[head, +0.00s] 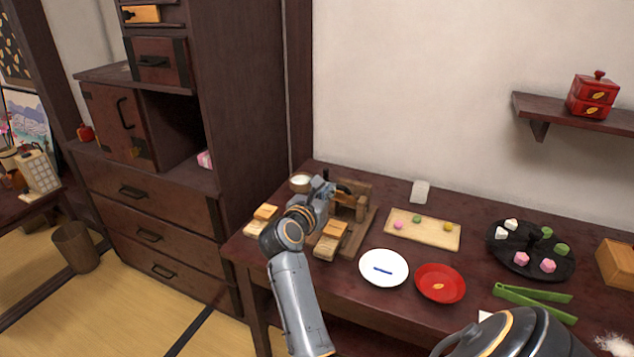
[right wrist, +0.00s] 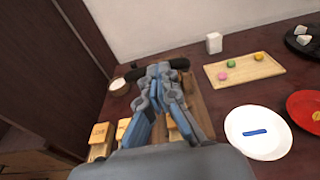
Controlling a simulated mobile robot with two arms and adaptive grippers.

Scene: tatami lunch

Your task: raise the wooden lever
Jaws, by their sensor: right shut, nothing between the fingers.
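A wooden press-like device (head: 360,211) stands on the dark table, with upright posts and a wooden base. A dark rounded bar (right wrist: 180,63) shows at its top in the right wrist view, and I cannot tell whether this is part of the wooden lever. My right gripper (head: 327,184) is at the device's left side in the head view. Its fingers (right wrist: 160,71) are shut and empty, right in front of the dark bar. They hide its middle, and I cannot tell whether they touch it. My left gripper is not in view.
Wooden blocks (head: 331,240) stand close by the arm, with a small cup (head: 300,182) behind. A wooden board with sweets (head: 430,239), a white plate (head: 384,280) and a red plate (head: 440,296) lie to the right.

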